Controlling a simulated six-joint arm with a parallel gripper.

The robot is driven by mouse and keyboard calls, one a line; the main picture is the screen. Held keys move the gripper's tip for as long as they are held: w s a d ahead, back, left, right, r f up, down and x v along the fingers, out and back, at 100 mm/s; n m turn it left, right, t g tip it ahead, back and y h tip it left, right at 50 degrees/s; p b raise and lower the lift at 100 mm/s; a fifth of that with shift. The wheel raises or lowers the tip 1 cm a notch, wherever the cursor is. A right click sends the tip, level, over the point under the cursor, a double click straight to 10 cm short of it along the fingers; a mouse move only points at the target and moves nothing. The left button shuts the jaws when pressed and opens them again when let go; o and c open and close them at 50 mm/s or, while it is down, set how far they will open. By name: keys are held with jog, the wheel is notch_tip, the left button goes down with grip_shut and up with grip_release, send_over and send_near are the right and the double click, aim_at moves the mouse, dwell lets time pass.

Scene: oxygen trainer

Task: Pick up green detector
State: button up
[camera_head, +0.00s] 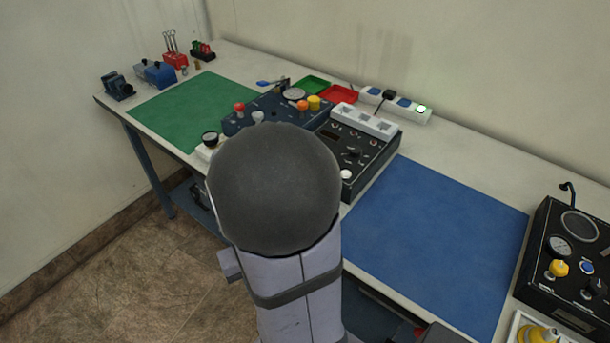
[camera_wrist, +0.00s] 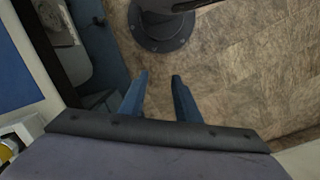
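I cannot make out a green detector for certain in either view. In the head view, a small holder with red and green items (camera_head: 203,50) stands at the far back left of the bench, too small to identify. A green tray (camera_head: 312,85) sits at the back middle. In the wrist view my gripper (camera_wrist: 159,75) has its two blue fingers apart with nothing between them. It is over the tiled floor, beside the bench. My gripper does not show in the head view, where my arm hides part of the bench's front middle.
The bench bears a green mat (camera_head: 190,108) and a blue mat (camera_head: 435,235), both largely clear. Black instrument panels (camera_head: 350,145) stand between them. A black gauge box (camera_head: 575,250) stands at the right. A power strip (camera_head: 385,98) lies along the wall. A round dark base (camera_wrist: 162,32) is on the floor.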

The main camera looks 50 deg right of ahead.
jog(key=s+d+r+n+g+h+p, duration=0.1)
jog(key=s+d+r+p, duration=0.2)
jog(key=d+r+p, duration=0.45)
jog(key=s+d+r+n+g+h+p, duration=0.1)
jog(key=s+d+r+n+p, duration=0.2)
jog(key=r+p, duration=0.65)
jog(key=w+d+f+n+t+h, duration=0.1)
jog(key=w+d+n+t, duration=0.4)
jog(key=n, duration=1.8)
jog(key=w+d+h, duration=0.1)
jog(key=w+d, duration=0.2)
jog(key=w, duration=0.2)
jog(key=shift+n+h+b, duration=0.3)
jog(key=shift+h+b, duration=0.05)
jog(key=shift+h, duration=0.05)
jog(key=shift+b+x, duration=0.6)
jog(key=shift+x, duration=0.35)
jog(key=shift+w+d+b+x, duration=0.1)
jog(key=shift+w+b+x, duration=0.1)
jog(key=shift+b+x, duration=0.9)
jog(key=shift+w+d+b+x, duration=0.2)
jog(key=shift+b+x, duration=0.3)
jog(key=shift+x, duration=1.25)
jog(key=shift+r, duration=0.15)
